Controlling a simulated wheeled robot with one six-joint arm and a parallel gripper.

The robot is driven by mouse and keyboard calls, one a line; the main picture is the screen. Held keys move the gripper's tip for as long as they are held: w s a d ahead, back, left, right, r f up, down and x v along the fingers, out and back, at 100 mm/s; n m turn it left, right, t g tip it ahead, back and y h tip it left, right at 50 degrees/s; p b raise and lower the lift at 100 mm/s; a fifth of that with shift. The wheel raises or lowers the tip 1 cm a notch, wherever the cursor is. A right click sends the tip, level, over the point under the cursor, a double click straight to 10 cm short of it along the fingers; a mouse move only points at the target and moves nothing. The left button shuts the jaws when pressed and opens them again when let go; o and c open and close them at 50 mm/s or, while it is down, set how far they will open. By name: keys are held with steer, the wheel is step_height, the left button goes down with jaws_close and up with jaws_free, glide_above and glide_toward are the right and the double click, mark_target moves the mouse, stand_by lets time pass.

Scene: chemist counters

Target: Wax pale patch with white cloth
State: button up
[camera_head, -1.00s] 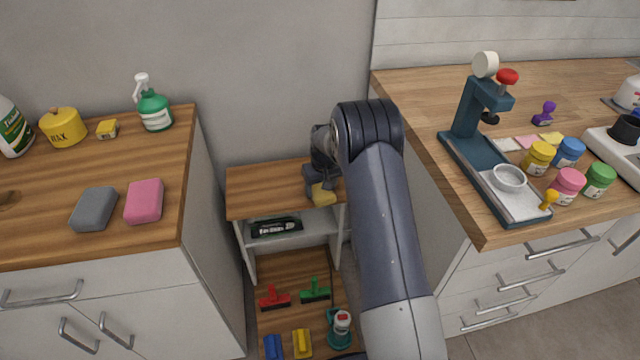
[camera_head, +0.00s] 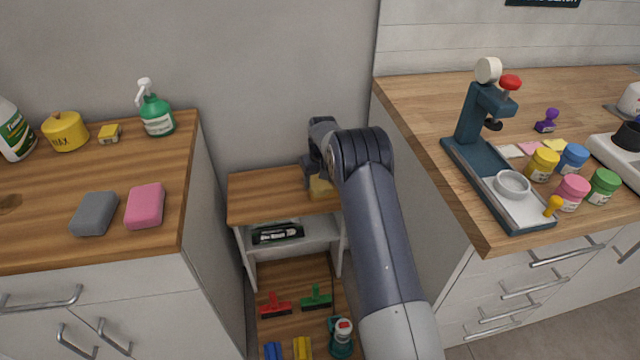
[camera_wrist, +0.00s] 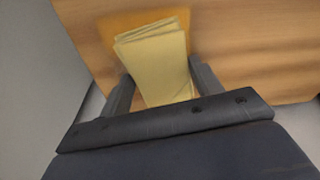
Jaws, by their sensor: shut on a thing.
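My gripper (camera_wrist: 155,90) is shut on a folded pale yellow cloth (camera_wrist: 160,65), which looks yellow rather than white. In the wrist view the cloth is between the two fingers, over an orange-tinted patch (camera_wrist: 115,25) on the wood; whether it touches the wood is hard to tell. In the head view the cloth (camera_head: 320,189) is low over the small wooden table (camera_head: 255,195), near its right part, partly hidden by my arm. A yellow wax tin (camera_head: 66,132) stands on the left counter.
The left counter (camera_head: 60,180) holds a green spray bottle (camera_head: 156,115), a grey sponge (camera_head: 94,213) and a pink sponge (camera_head: 145,206). The right counter (camera_head: 420,95) bears a dark press (camera_head: 470,125) and several jars. Brushes lie below the small table. Its left part is clear.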

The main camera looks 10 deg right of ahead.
mark_target(328, 199)
steer(key=shift+w, duration=2.5)
steer(key=shift+d+f, duration=0.1)
steer(key=shift+d, duration=0.85)
steer(key=shift+s+b, duration=0.95)
steer(key=shift+s, duration=4.8)
steer(key=shift+w+p, duration=0.75)
steer(key=shift+w, duration=5)
steer(key=shift+r+p, duration=1.9)
steer(key=shift+r, duration=1.25)
steer(key=shift+r+p, duration=1.2)
steer(key=shift+r, duration=0.3)
